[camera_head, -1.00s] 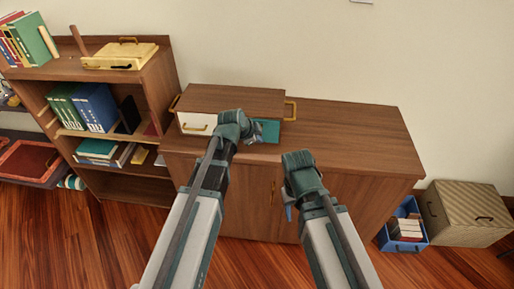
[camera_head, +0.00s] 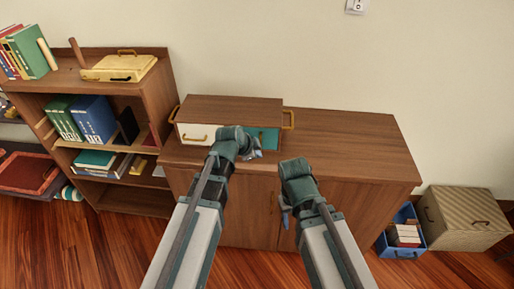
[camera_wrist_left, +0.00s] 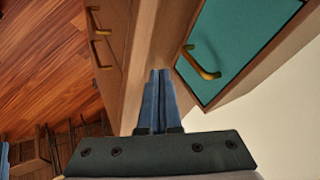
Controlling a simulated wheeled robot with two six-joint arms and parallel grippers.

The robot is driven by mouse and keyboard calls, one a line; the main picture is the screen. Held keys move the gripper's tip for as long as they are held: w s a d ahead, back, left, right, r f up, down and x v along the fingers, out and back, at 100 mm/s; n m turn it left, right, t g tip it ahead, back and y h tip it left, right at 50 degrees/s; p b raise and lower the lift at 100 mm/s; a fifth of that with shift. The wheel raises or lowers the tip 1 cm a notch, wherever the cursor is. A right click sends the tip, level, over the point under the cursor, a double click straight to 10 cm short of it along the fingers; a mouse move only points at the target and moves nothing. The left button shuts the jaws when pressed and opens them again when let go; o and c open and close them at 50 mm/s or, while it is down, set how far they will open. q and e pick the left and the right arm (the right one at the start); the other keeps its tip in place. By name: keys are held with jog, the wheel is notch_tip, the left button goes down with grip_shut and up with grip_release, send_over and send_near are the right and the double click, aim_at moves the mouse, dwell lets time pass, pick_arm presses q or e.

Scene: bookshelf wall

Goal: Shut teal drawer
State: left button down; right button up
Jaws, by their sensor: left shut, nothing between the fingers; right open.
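The small wooden drawer box (camera_head: 235,108) stands on the cabinet top. The teal drawer front (camera_head: 269,138) is in its right bay, partly hidden by my left gripper in the head view. In the left wrist view the teal front (camera_wrist_left: 240,40) sits within the wooden frame and looks about level with it; its brass handle (camera_wrist_left: 201,63) shows. My left gripper (camera_head: 254,149) is shut and empty, just in front of the teal front, with its fingertips (camera_wrist_left: 158,75) apart from the handle. My right gripper (camera_head: 285,217) is open and empty, in front of the cabinet.
A white drawer (camera_head: 196,134) with a brass handle is in the box's left bay. The wooden cabinet (camera_head: 345,150) has free top space on the right. A bookshelf (camera_head: 157,95) stands at left; a blue bin (camera_head: 397,250) and a striped box (camera_head: 465,217) stand at right.

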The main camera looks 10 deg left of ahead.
pick_arm(q)
jog(key=p+v, duration=0.5)
jog(key=v, duration=0.3)
jog(key=shift+r, duration=0.1)
jog(key=shift+d, duration=0.1)
jog(key=s+d+f+n+g+y, duration=0.1)
jog(key=s+n+g, duration=0.1)
jog(key=s, duration=0.4)
jog(key=s+d+f+n+g+y, duration=0.1)
jog(key=s+f+n+g+y, duration=0.1)
jog(key=s+n, duration=0.3)
jog(key=s+d+f+n+g+y, duration=0.1)
jog(key=s+n+g, duration=0.2)
jog(key=s, duration=0.4)
jog(key=shift+d+n+y, duration=0.3)
jog(key=shift+d+y, duration=0.05)
jog(key=shift+y, duration=0.05)
jog(key=shift+f, duration=0.1)
